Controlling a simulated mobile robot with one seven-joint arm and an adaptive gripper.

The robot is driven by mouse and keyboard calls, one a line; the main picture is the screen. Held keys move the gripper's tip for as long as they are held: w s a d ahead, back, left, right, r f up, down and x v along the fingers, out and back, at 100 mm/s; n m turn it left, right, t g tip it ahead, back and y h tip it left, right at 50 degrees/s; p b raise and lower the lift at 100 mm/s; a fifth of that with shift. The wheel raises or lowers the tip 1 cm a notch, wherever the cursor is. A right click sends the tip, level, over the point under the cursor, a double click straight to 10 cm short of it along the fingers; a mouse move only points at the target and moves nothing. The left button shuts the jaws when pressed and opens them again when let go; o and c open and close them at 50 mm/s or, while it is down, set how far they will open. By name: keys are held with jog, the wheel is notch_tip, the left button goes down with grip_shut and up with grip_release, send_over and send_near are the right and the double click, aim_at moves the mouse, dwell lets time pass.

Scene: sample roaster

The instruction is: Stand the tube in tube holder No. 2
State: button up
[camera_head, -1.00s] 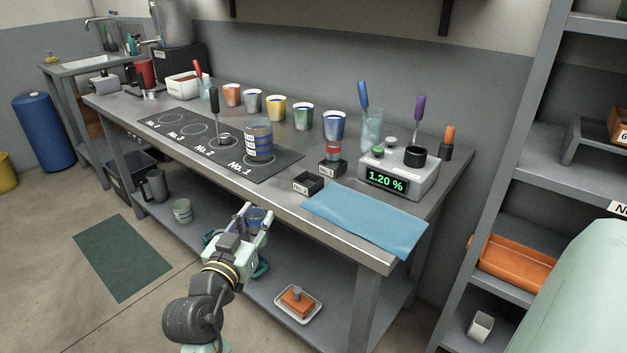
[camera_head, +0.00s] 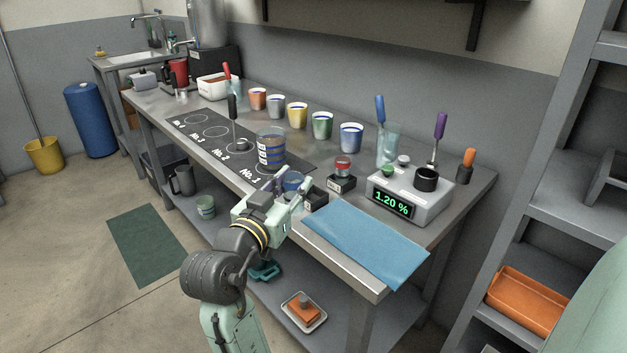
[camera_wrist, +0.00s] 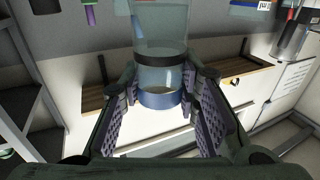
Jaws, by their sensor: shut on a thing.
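A blue cloth (camera_head: 365,245) lies to the right, before the scale (camera_head: 410,197). Cups line the back.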

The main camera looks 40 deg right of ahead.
jog(key=w+d+f+p, duration=0.1)
jog(key=w+d, duration=0.1)
jog(key=d, duration=0.1)
jog(key=w+d+f+p, duration=0.1)
jog(key=w+d+f, duration=0.1)
jog(key=d, duration=0.1)
jog(key=w+d+f+p, duration=0.1)
jog(key=w+d, duration=0.1)
jog(key=d, duration=0.2)
jog(key=shift+w+d+f+p, duration=0.1)
jog(key=shift+w+f+p, duration=0.2)
jog(key=shift+w, duration=0.05)
